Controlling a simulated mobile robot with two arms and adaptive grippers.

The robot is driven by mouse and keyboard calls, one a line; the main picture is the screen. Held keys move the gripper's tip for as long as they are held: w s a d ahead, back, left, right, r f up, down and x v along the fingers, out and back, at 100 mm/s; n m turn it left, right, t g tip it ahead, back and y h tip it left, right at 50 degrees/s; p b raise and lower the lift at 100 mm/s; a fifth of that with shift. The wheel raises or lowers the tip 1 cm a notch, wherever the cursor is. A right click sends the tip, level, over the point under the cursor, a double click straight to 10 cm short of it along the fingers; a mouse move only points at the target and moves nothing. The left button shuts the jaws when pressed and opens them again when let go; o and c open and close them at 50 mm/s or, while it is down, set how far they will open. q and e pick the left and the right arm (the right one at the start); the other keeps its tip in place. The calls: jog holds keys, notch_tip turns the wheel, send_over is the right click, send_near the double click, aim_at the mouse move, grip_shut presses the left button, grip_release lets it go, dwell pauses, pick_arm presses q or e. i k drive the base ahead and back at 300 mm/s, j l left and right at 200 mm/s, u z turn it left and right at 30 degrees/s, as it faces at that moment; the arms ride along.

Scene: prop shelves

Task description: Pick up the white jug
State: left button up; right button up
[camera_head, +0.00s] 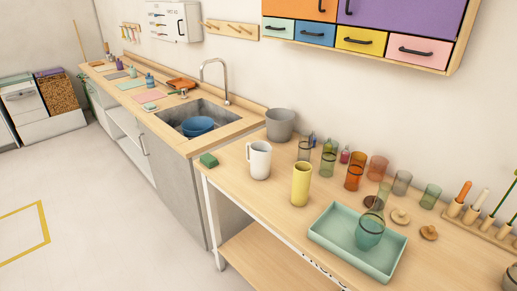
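The white jug (260,160) stands upright on the wooden table (235,176), near its left end. Its handle shows on its left side. Neither of my grippers shows in the head view.
Several coloured glasses, including an orange one (355,171), stand right of the jug. A teal tray (320,238) holds a teal vessel (370,231). A sink (172,117) with a blue bowl (198,126) lies to the left. Drawers (362,38) hang above. The floor (100,200) in front is clear.

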aim_at(260, 160)
jog(key=j+z, duration=0.1)
jog(key=z, duration=0.45)
jog(key=i+j+z, duration=0.2)
jog(key=j, duration=0.15)
jog(key=j+z, duration=0.25)
jog(key=i+j+z, duration=0.2)
jog(key=j, duration=0.3)
jog(key=j+z, duration=0.2)
jog(key=j, duration=0.2)
